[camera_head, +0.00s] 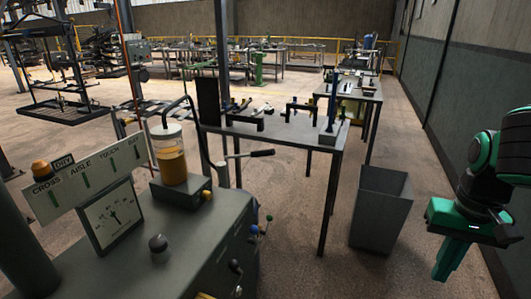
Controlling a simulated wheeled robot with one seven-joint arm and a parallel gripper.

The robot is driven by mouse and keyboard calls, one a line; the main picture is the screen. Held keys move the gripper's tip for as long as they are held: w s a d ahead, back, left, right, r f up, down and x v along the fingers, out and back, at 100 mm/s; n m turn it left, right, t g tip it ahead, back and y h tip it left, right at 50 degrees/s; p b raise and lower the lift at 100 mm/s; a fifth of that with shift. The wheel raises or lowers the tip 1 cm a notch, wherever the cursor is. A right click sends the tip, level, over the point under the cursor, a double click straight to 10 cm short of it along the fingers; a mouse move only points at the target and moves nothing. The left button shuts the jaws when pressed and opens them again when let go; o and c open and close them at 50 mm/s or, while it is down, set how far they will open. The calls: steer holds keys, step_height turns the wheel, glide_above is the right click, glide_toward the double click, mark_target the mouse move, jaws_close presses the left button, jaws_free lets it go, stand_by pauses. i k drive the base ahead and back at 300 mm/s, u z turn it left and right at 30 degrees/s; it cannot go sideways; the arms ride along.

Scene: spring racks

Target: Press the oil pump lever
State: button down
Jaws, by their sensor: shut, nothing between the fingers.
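The oil pump stands on the near grey cabinet, with a clear reservoir (172,155) of amber oil on a dark box base (181,194). A lever with a black grip (262,153) sticks out to the right behind the reservoir, roughly level. Its inner end and pivot are partly hidden, so I cannot tell how it joins the pump. My gripper (447,264), green and black, hangs at the far right, pointing down, shut and empty. It is well apart from the lever, with the grey bin between them in the picture.
A grey bin (381,207) stands on the floor left of my gripper. A table with tools (290,133) stands behind. Open floor lies between cabinet and bin.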

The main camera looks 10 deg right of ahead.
mark_target(268, 152)
steer(key=k, duration=0.95)
steer(key=z, duration=0.5)
steer(key=i, duration=2.45)
steer(key=u, duration=0.75)
